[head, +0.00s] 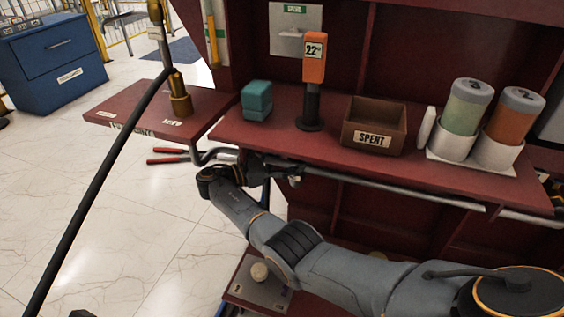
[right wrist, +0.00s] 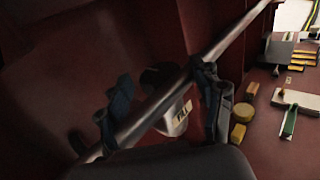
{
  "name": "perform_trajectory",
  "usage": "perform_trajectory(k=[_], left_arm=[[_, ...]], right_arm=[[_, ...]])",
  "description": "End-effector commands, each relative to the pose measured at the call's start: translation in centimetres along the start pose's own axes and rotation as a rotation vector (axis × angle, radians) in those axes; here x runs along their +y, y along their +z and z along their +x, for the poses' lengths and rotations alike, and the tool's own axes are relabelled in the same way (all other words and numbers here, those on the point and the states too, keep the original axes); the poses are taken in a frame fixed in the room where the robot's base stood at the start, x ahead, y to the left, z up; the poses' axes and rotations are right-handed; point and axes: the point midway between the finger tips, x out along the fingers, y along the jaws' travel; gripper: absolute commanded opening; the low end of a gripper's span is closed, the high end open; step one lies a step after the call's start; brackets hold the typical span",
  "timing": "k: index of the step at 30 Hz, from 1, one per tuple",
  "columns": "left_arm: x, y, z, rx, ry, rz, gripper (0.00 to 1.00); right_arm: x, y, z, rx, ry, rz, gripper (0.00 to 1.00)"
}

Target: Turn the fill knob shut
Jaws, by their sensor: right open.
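In the right wrist view, a grey knob or fitting (right wrist: 174,120) with a yellowish label is partly hidden behind a steel pipe. The label looks like "FILL", but it is dark and small. My right gripper (right wrist: 163,82) is open, with one finger to each side of this knob. The pipe crosses the picture slantwise at the fingers; I cannot tell whether they touch it. In the head view, my right gripper (head: 270,166) is under the front edge of the red shelf, mostly dark and hidden. The knob cannot be made out there. My left gripper is out of view.
The red shelf (head: 400,164) holds a teal block (head: 257,101), an orange "22" device (head: 314,58), a "SPENT" box (head: 373,126) and two canisters. A steel rail (head: 400,190) runs below its edge. A black hose (head: 100,180) hangs at left. Open floor lies lower left.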

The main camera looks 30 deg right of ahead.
Motion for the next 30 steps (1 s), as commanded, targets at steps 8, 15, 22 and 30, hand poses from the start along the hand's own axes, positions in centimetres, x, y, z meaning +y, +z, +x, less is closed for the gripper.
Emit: perform_trajectory(k=[8,15,22,30], left_arm=[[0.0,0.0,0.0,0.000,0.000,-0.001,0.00],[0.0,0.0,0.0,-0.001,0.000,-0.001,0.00],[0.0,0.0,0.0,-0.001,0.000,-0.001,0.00],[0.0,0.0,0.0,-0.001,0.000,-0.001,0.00]], right_arm=[[0.1,0.0,-4.2,0.001,-0.001,-0.003,0.67],[0.0,0.1,-5.5,-0.001,-0.002,-0.001,0.67],[-0.1,0.0,-5.6,-0.001,-0.002,-0.001,0.67],[-0.1,0.0,-5.6,-0.001,-0.002,-0.001,0.67]])
